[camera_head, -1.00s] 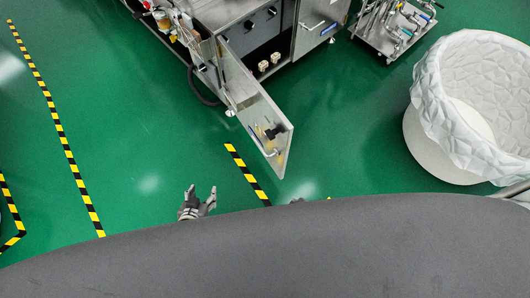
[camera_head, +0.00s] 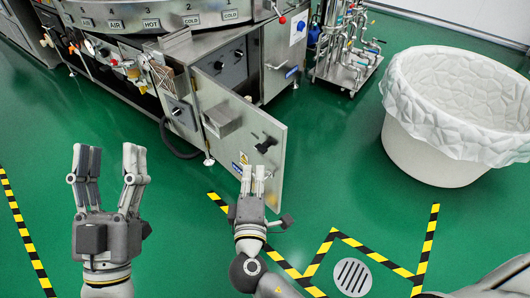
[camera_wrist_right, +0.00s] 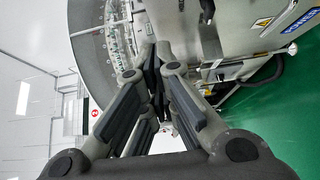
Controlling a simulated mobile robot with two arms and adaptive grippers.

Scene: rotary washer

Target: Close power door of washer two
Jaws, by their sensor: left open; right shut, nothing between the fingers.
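The power door (camera_head: 262,145) is a grey metal panel on the front of the washer cabinet (camera_head: 225,62). It stands swung open toward me, with a black latch and small labels on its face. My right gripper (camera_head: 253,172) is shut and empty, in front of the door's lower part in the head view; whether it touches the door I cannot tell. In the right wrist view its fingers (camera_wrist_right: 155,75) are together, with metal machine parts beyond. My left gripper (camera_head: 110,165) is open and empty over the floor, left of the door.
A white round tub (camera_head: 435,150) with a crinkled liner stands at the right. Yellow-black tape (camera_head: 18,215) and a floor drain (camera_head: 352,276) mark the green floor, which is clear at left. A dark hose hangs under the cabinet.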

